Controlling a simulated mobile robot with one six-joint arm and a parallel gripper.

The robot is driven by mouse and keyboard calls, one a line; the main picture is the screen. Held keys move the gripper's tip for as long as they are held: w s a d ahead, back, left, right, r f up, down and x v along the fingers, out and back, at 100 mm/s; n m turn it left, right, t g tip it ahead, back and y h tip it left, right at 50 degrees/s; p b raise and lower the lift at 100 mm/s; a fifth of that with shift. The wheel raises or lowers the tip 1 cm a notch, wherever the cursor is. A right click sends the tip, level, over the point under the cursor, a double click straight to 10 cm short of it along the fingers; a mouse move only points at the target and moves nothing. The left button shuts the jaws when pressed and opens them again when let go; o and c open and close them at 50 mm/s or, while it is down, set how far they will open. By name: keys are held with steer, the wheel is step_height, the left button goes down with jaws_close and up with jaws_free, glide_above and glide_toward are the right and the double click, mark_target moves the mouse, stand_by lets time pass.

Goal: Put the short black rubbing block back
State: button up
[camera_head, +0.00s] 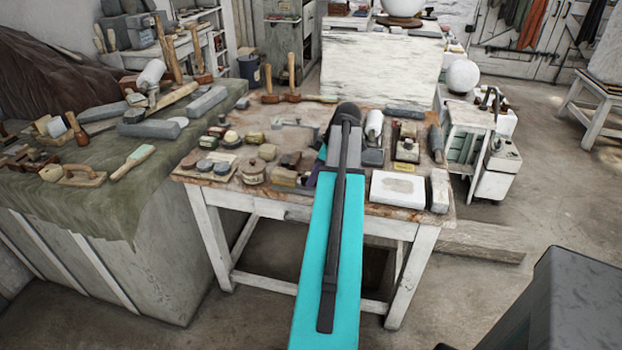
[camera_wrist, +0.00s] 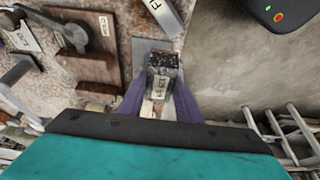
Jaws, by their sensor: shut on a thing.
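In the wrist view my gripper (camera_wrist: 160,88) has its two purple fingers closed on a small block. The short black rubbing block (camera_wrist: 165,61) shows a dark speckled end and a pale label with writing on its near part. It sits between the fingers, in front of a flat grey piece (camera_wrist: 148,45) on the stained worktop. I cannot tell whether the block touches that piece. In the head view my teal arm reaches over the small worktable (camera_head: 290,207) and hides the block and most of the gripper.
The worktable is crowded with jars, blocks and tools. A white slab (camera_head: 397,188) lies at its front right. Upright mallets (camera_head: 291,80) stand at its back. A cloth-covered bench (camera_head: 90,205) is at the left. In the wrist view a brown wooden rack (camera_wrist: 95,40) lies left of the block.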

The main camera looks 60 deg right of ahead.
steer(key=shift+w+d, duration=0.95)
steer(key=shift+f, duration=0.1)
steer(key=shift+f+p, duration=0.9)
steer(key=shift+f, duration=0.85)
steer(key=shift+f, duration=0.15)
steer(key=o, duration=1.1)
steer(key=shift+s+r, duration=0.1)
steer(key=shift+r, duration=0.15)
steer(key=shift+b+v, duration=1.55)
steer(key=shift+v, duration=4.35)
